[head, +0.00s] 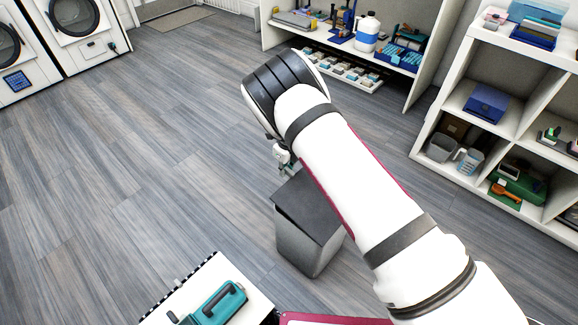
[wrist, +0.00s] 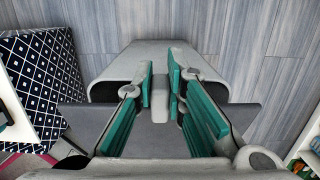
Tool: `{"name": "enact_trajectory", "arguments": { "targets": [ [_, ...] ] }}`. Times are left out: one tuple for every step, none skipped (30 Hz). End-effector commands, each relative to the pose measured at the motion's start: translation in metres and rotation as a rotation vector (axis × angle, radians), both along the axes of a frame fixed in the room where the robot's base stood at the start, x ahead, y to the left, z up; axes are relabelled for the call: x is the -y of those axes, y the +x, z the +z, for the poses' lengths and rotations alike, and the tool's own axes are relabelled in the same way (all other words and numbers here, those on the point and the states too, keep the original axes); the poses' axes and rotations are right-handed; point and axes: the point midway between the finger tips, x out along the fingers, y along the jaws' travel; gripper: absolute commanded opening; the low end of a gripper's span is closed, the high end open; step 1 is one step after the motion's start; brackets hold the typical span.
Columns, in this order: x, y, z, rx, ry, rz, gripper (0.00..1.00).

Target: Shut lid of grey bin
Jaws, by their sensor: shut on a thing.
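The grey bin (head: 300,250) stands on the floor below my forearm. My gripper (head: 287,168) is at the lid's far edge, partly hidden by my wrist. In the wrist view the teal-padded fingers of my gripper (wrist: 160,88) are closed around a light grey tab (wrist: 160,103) at the lid's edge. The dark lid (wrist: 90,119) shows on both sides of the fingers.
A white surface with a teal case (head: 215,303) is near the bin at the bottom. White shelves (head: 425,125) with goods stand at the right and back. Two white washers (head: 70,30) are at far left. The wooden floor (head: 140,170) left of the bin is clear.

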Motion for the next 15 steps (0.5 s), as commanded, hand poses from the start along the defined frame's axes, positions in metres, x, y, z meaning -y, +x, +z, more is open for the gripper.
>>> {"name": "enact_trajectory", "arguments": {
  "targets": [
    [-0.001,0.001,-0.015,-0.014,-0.024,0.003,0.0],
    [-0.002,0.002,-0.018,-0.022,-0.037,0.003,0.0],
    [-0.002,0.002,-0.023,-0.034,-0.053,0.001,0.0],
    [-0.003,0.002,-0.027,-0.045,-0.064,0.001,0.0],
    [-0.003,0.002,-0.031,-0.053,-0.077,0.001,0.0],
    [-0.003,0.003,-0.035,-0.063,-0.09,-0.002,0.0],
    [-0.004,0.003,-0.038,-0.071,-0.1,0.0,0.0],
    [-0.004,0.003,-0.041,-0.079,-0.111,0.0,0.0],
    [-0.004,0.003,-0.045,-0.087,-0.124,-0.002,0.0],
    [-0.004,0.003,-0.048,-0.095,-0.134,-0.002,0.0],
    [-0.004,0.003,-0.05,-0.101,-0.142,-0.003,0.0],
    [-0.004,0.003,-0.053,-0.11,-0.152,-0.002,0.0],
    [-0.004,0.003,-0.055,-0.115,-0.159,-0.003,0.0],
    [-0.004,0.003,-0.057,-0.121,-0.166,-0.003,0.0],
    [-0.004,0.003,-0.059,-0.127,-0.174,-0.003,0.0]
  ]
}}
